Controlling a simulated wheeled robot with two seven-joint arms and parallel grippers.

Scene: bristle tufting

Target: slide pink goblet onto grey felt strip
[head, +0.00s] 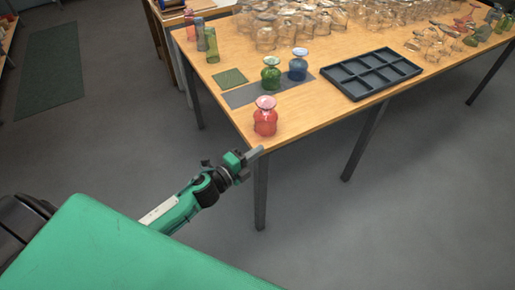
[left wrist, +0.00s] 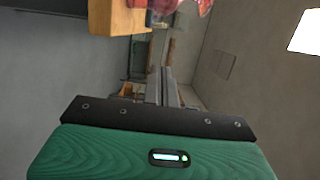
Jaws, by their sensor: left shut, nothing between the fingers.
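The pink goblet (head: 265,117), a reddish-pink glass with a narrow neck and flared rim, stands upright near the table's front left corner. The grey felt strip (head: 241,96) lies flat just behind it; a green goblet (head: 271,76) and a blue goblet (head: 298,66) stand on or at the strip's far edge. The pink goblet looks apart from the strip. My left gripper (head: 256,153) is shut and empty, just off the table corner, in front of the goblet. In the left wrist view its fingers (left wrist: 161,86) are together, with part of the pink goblet (left wrist: 198,4) at the top edge. My right gripper is not seen.
A dark compartment tray (head: 371,73) sits right of the strip. A green square mat (head: 229,77) lies left. Many clear glasses (head: 290,25) crowd the back. The wooden table (head: 312,113) is clear right of the pink goblet.

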